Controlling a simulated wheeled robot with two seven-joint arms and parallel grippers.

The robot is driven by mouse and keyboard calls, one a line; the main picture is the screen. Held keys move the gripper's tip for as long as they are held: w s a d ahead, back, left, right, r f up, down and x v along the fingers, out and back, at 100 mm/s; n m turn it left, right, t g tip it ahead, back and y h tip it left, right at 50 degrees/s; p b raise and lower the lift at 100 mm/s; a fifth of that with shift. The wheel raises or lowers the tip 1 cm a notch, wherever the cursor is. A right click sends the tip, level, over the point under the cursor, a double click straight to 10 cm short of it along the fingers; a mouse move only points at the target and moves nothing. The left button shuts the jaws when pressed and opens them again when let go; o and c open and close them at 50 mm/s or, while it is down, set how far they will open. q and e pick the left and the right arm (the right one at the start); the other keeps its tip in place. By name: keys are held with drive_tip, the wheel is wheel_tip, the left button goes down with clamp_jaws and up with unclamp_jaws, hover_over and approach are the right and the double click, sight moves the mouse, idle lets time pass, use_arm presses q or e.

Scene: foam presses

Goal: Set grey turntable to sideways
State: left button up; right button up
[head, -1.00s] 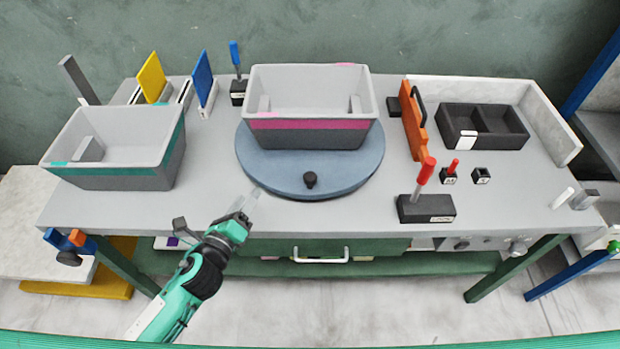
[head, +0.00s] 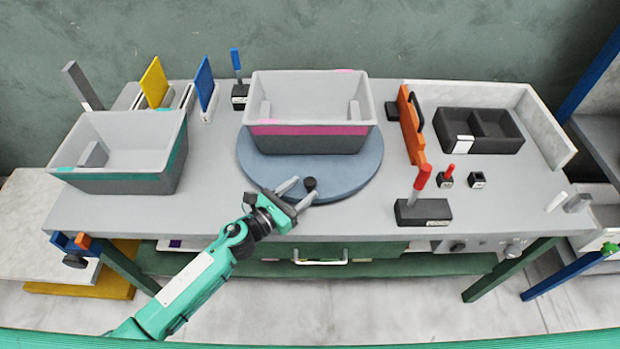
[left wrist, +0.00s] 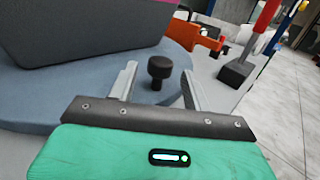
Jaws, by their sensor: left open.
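The grey-blue round turntable (head: 350,178) lies on the table and also shows in the left wrist view (left wrist: 40,95). A grey bin with a magenta band (head: 310,129) stands on it, its long side facing me. A black knob (head: 310,184) stands up at the turntable's front edge. My left gripper (head: 304,188) is open at the front edge of the turntable, its fingers around the knob's sides. In the left wrist view the knob (left wrist: 159,70) appears between the two finger tips, with gaps on both sides. My right gripper is out of view.
A grey bin with a teal band (head: 120,181) stands at left. A black block with a red-handled lever (head: 424,212), an orange panel (head: 410,125) and a black divided tray (head: 480,130) are at right. A drawer handle (head: 320,260) is below the table's front edge.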

sight(306, 187)
use_arm(q)
drive_tip(key=shift+x, duration=2)
clamp_jaws()
